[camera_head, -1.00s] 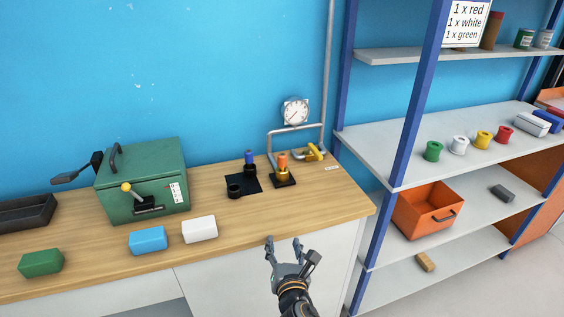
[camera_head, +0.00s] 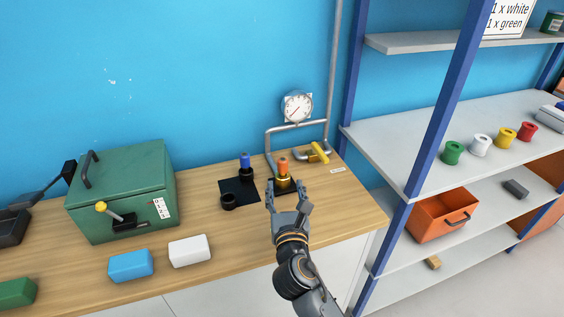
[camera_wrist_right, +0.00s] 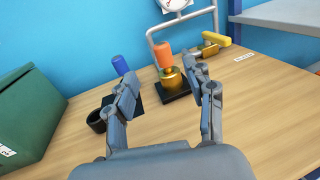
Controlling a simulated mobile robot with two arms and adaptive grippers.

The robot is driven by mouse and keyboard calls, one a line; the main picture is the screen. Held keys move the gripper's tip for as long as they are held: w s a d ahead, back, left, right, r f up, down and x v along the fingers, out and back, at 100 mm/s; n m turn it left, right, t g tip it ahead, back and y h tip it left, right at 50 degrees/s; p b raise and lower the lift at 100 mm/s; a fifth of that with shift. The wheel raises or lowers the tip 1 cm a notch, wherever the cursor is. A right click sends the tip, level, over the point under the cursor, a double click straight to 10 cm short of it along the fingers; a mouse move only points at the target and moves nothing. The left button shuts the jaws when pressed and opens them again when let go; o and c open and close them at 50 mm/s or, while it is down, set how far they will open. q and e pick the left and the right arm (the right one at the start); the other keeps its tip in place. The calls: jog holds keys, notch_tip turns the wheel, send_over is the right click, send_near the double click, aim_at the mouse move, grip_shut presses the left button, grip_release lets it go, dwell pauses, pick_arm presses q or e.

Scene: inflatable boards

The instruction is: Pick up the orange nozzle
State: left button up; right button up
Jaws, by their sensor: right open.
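The orange nozzle (camera_head: 283,163) stands upright on a brass fitting (camera_head: 283,182) on a black base, near the back of the wooden bench. It also shows in the right wrist view (camera_wrist_right: 163,57), beyond the fingers and between their tips. My right gripper (camera_head: 288,191) is open and empty, just in front of the brass fitting. In the right wrist view its two fingers (camera_wrist_right: 163,82) are spread, with the right fingertip overlapping part of the brass fitting. My left gripper is not in view.
A blue nozzle (camera_head: 245,160) and a black cup (camera_head: 228,201) stand on a black mat to the left. A pipe with a gauge (camera_head: 297,107) and yellow handle (camera_head: 319,152) is behind. A green box (camera_head: 122,190) sits left; a blue-framed shelf (camera_head: 400,120) stands right.

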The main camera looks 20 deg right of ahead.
aim_at(283, 164)
jog(key=x, duration=0.5)
jog(key=shift+w+d+r, duration=0.1)
jog(key=shift+w+r, duration=0.05)
jog(key=shift+w, duration=0.2)
jog(key=shift+w+d, duration=0.1)
jog(key=shift+w, duration=0.25)
jog(key=shift+w+d, duration=0.2)
jog(key=shift+w, duration=0.35)
jog(key=x, duration=0.4)
jog(key=shift+w+f, duration=0.15)
jog(key=shift+f, duration=0.15)
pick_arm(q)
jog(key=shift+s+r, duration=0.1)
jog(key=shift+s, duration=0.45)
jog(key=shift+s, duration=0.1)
pick_arm(e)
jog(key=shift+r, duration=0.1)
jog(key=c, duration=1.1)
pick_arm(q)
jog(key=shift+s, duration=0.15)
pick_arm(e)
grip_shut()
